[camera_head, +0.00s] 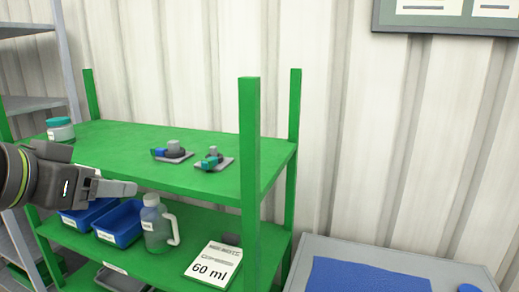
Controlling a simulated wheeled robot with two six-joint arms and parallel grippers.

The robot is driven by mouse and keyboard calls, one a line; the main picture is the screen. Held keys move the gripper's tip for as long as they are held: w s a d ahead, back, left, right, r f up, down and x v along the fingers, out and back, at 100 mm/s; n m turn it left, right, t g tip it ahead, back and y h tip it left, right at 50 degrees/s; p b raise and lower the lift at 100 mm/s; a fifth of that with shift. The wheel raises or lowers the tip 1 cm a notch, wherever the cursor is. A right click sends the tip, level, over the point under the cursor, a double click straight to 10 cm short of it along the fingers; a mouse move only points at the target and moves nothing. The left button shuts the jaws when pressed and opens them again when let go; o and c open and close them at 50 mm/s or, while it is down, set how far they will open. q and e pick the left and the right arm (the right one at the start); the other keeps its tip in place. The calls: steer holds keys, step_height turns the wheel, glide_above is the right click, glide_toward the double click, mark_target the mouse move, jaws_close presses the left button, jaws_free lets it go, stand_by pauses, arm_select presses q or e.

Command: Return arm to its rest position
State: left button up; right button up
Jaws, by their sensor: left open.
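My left gripper (117,188) comes in from the left edge, in front of the green shelf unit (110,138). Its fingers point right, below the top shelf's front edge and in front of the blue bins. It is open, and nothing shows between its fingers. My right gripper is not in view.
The top shelf holds a teal-lidded jar (60,129) and two small valve-like parts (173,152) on grey plates. Below are blue bins (121,224), a jug (154,225) and a "60 ml" card (211,265). A grey table (330,247) with a blue mat stands right.

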arm_select(q)
steer(key=w+a+f+n+g, duration=0.1)
steer(key=w+f+n+g, duration=0.2)
steer(key=f, duration=2.3)
steer(key=s+a+f+g+y, duration=0.1)
steer(key=s+a+f+y, duration=0.1)
steer(key=s+f, duration=0.4)
steer(key=s+a+f+g+y, duration=0.1)
steer(key=s+f, duration=0.2)
steer(key=f, duration=0.6)
steer(key=s+a+f+n+g+y, duration=0.1)
steer(key=s+a+f+g, duration=0.1)
steer(key=s+f, duration=0.35)
steer(key=s+a+f+g+y, duration=0.1)
steer(key=s+f+y, duration=0.15)
steer(key=s, duration=0.65)
step_height(320, 180, down, 24)
steer(key=a+g+h, duration=0.1)
steer(key=a, duration=0.1)
steer(key=s+d+f+g, duration=0.1)
steer(key=s+f, duration=1.3)
steer(key=f, duration=0.2)
steer(key=shift+s+d+f+h, duration=0.2)
steer(key=shift+d+f+h, duration=0.05)
steer(key=shift+f+h, duration=0.1)
